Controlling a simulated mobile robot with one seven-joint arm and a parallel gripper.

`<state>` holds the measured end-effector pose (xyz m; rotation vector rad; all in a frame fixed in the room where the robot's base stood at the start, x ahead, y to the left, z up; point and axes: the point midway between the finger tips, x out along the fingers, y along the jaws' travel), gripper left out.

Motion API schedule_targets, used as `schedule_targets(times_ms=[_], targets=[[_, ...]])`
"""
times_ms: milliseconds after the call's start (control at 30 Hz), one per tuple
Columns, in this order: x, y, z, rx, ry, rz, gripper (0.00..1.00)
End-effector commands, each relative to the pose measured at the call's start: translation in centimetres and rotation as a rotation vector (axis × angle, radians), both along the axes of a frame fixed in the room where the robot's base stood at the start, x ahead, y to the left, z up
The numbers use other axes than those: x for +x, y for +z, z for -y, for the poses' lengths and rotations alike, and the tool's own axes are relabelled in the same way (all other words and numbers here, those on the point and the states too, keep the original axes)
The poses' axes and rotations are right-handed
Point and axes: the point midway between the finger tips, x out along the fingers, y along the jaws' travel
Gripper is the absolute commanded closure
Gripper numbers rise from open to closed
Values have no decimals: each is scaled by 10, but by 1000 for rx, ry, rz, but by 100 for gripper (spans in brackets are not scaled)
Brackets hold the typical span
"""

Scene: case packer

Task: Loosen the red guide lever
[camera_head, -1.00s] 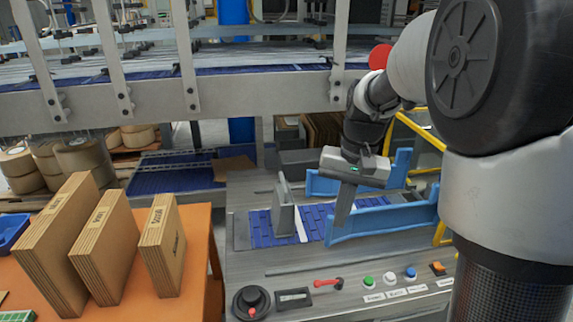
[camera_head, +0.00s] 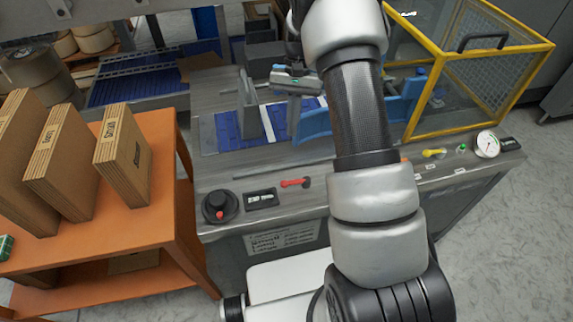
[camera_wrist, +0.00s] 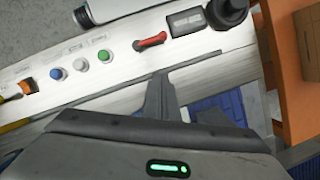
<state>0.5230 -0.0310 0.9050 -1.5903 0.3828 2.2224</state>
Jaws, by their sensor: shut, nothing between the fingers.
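The red guide lever (camera_head: 295,183) lies nearly level on the grey front panel, between a small black display (camera_head: 261,198) and my arm. In the wrist view the red lever (camera_wrist: 152,40) shows beyond my fingertips, slanting on the panel. My gripper (camera_head: 293,122) hangs over the blue belt behind the panel, fingers pointing down, apart from the lever. In the wrist view my gripper (camera_wrist: 161,76) has its fingers together with nothing held. My arm hides part of the panel in the head view.
A black round knob (camera_head: 219,206) stands left of the display. Green, white and blue buttons (camera_wrist: 80,63) line the panel in the wrist view. Blue guide rails (camera_head: 313,127) flank the belt. An orange table (camera_head: 160,190) with cardboard stacks is at left; a yellow guard frame (camera_head: 470,55) is at right.

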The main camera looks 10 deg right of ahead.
Motion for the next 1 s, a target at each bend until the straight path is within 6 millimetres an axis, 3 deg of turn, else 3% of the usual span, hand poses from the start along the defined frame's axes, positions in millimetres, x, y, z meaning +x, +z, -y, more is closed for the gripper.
schedule_targets(times_ms=[267,633,800,1000], targets=[[-8,-22,-4,1,1,-4,100],[-30,-96,-15,1,0,-3,100],[-52,-97,-27,1,3,0,100],[-63,-99,-33,1,2,0,100]])
